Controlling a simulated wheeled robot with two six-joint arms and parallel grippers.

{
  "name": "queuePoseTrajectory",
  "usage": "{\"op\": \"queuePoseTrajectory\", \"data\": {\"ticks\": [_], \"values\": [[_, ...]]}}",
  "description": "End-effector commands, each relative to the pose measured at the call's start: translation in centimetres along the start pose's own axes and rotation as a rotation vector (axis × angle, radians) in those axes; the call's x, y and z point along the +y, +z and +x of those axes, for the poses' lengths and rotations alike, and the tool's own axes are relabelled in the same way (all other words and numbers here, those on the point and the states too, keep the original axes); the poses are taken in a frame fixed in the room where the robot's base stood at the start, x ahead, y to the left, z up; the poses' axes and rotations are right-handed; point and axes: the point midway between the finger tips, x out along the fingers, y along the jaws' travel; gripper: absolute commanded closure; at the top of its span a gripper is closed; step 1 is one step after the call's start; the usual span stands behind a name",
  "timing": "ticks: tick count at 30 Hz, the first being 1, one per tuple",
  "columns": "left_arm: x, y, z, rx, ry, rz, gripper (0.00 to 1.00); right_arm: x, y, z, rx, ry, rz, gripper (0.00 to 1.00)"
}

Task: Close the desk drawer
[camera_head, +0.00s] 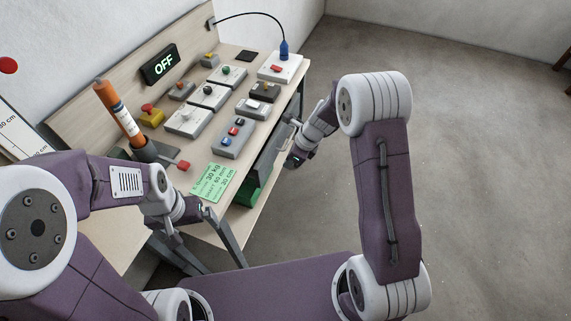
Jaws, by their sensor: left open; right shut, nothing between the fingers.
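The desk (278,91) carries the drawer under its right-hand edge. The drawer's dark grey front (268,152) faces right; how far it stands out is hard to tell from this angle. My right gripper (297,161) is shut and empty, just to the right of the drawer front, close to it; whether it touches is not clear. My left gripper (209,226) is open and empty, at the near end of the desk, to the left of and nearer than the drawer. The drawer's inside is hidden.
Button boxes, including a blue-and-red one (235,137), cover the desktop. An orange-and-white cylinder (119,113) stands tilted at the left. A green card (213,183) lies at the near edge. A green object (256,187) sits below the drawer.

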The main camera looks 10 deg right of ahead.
Motion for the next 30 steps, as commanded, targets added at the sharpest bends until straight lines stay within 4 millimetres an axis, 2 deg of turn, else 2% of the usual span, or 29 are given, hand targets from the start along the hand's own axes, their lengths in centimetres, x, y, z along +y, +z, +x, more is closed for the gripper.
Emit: {"op": "queuePoseTrajectory", "data": {"ticks": [3, 5, 9, 11, 12, 14, 17, 20, 22, 24, 27, 30], "values": [[0.0, 0.0, 0.0, 0.0, 0.0, 0.0, 0.0, 0.3, 0.0, 0.0, -0.001, 0.012, -0.048, 1.0], [0.0, 0.0, 0.0, 0.0, 0.0, 0.0, 0.0, 1.6, 0.3, 0.0, -0.016, 0.066, -0.118, 1.0], [0.0, 0.0, 0.3, 0.0, 0.0, 0.0, 0.0, 8.2, 2.9, -1.0, -0.191, 0.31, -0.281, 1.0], [0.0, 0.2, 2.4, 0.001, 0.0, 0.0, 0.0, 10.3, 3.5, -0.5, -0.315, 0.393, -0.314, 1.0], [-0.1, 0.4, 4.1, 0.0, 0.0, 0.0, 0.0, 11.0, 3.7, -0.1, -0.41, 0.429, -0.325, 1.0], [-0.1, 0.7, 6.3, -0.001, 0.0, 0.0, 0.0, 11.4, 4.1, 0.0, -0.544, 0.454, -0.329, 1.0], [-0.2, 1.1, 10.0, -0.001, 0.0, 0.0, 0.0, 10.6, 4.0, 0.4, -0.738, 0.44, -0.319, 1.0], [-0.3, 1.5, 14.3, 0.0, 0.0, 0.0, 0.0, 8.6, 2.9, 1.2, -0.921, 0.378, -0.286, 1.0], [-0.3, 1.9, 17.9, 0.0, 0.0, 0.0, 0.0, 6.5, 1.4, 2.1, -1.039, 0.307, -0.25, 1.0], [-0.4, 2.3, 21.9, 0.0, 0.0, 0.0, 0.0, 4.1, -1.0, 3.6, -1.132, 0.224, -0.194, 1.0], [-0.5, 2.8, 26.5, -0.001, 0.0, 0.0, 0.0, 0.8, -4.9, 5.9, -1.193, 0.12, -0.099, 1.0], [-0.6, 3.1, 29.6, -0.001, 0.0, 0.0, 0.0, -1.1, -8.4, 8.0, -1.194, 0.054, -0.042, 1.0]]}}
